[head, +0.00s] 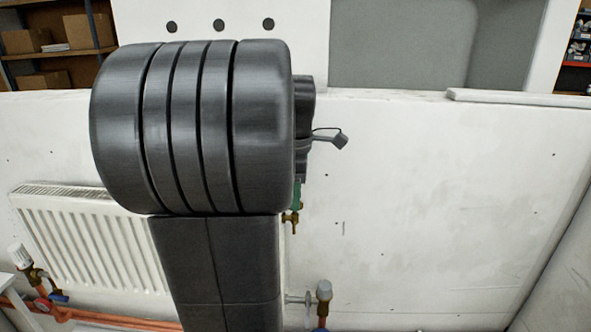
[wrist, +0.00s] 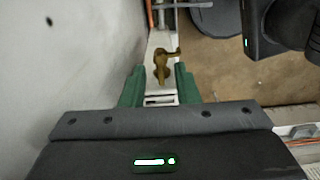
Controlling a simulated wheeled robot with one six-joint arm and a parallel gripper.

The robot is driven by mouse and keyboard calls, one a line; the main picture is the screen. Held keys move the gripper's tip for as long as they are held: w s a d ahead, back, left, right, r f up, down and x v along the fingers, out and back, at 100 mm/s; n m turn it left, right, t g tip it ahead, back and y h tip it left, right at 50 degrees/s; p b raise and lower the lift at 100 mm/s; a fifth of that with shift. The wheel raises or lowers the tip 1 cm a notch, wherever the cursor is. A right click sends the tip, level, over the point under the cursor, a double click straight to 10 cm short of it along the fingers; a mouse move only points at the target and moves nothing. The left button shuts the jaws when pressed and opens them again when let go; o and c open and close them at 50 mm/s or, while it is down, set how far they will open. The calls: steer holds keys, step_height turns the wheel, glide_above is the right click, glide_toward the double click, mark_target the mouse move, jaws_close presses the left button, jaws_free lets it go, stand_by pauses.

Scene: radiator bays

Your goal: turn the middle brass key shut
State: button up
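A small brass key (wrist: 162,66) shows in the wrist view, ahead of my gripper and between the lines of its fingers. It also shows in the head view (head: 291,218), just under the green fingertips. My gripper (wrist: 159,70) is open, with one green finger on each side of the key and gaps between. In the head view only a bit of green finger (head: 297,195) shows past my dark arm. I cannot tell whether the fingers touch the key. My arm hides much of the radiator and any other brass keys.
A white radiator (head: 90,240) hangs on the wall at left. A valve with a white head (head: 20,256) and a blue handle (head: 59,297) stands lower left. Another valve (head: 324,291) stands below my gripper. The white wall (head: 430,190) at right is clear. Shelves with boxes (head: 45,80) are behind.

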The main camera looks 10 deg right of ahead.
step_height(320, 180, up, 13)
steer(key=shift+p, duration=0.3)
step_height(320, 180, down, 14)
steer(key=shift+r+b, duration=0.15)
steer(key=shift+b, duration=0.2)
steer(key=shift+f, duration=0.2)
steer(key=shift+r, duration=0.1)
steer(key=shift+r, duration=0.1)
stand_by(0.4)
